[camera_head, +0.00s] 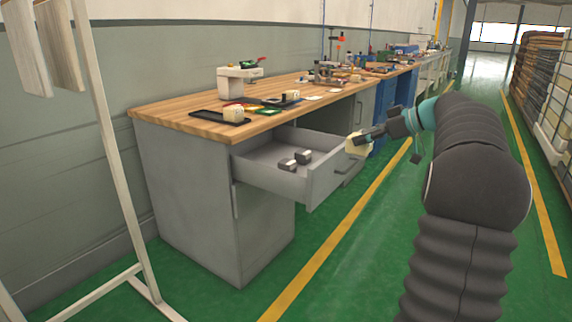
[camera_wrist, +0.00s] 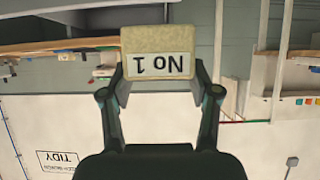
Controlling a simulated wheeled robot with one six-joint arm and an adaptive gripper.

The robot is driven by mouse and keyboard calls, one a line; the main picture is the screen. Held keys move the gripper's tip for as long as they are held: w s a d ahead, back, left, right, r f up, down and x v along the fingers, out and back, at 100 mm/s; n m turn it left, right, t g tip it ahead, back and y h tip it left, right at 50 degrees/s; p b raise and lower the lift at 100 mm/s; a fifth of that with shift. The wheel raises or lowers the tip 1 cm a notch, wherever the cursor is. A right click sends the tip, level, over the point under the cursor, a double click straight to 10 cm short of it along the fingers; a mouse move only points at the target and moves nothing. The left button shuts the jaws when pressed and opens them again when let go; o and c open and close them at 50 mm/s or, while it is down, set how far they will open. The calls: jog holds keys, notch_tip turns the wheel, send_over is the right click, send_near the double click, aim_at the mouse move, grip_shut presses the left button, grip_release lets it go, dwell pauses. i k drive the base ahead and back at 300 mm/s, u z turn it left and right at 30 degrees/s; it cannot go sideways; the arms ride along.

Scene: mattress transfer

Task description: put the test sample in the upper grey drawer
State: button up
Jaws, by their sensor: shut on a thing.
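The test sample (camera_wrist: 158,41) is a pale beige block with a white label reading "No 1", which appears upside down in the wrist view. My gripper (camera_wrist: 160,85) is shut on it, with one finger on each side. In the head view the sample (camera_head: 357,146) is at the tip of my gripper (camera_head: 366,138), by the front panel of the drawer. The upper grey drawer (camera_head: 322,183) is pulled out from under the wooden bench. Two small dark and light blocks (camera_head: 295,161) lie inside it. I cannot tell whether the sample touches the drawer front.
The wooden benchtop (camera_head: 180,112) holds a black tray (camera_head: 213,118), a white device (camera_head: 238,80) and several tools. A white stand (camera_head: 110,140) is at the left. The green floor (camera_head: 340,270) is clear in front of the drawer.

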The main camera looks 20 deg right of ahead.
aim_at(274, 161)
jog(key=i, duration=1.45)
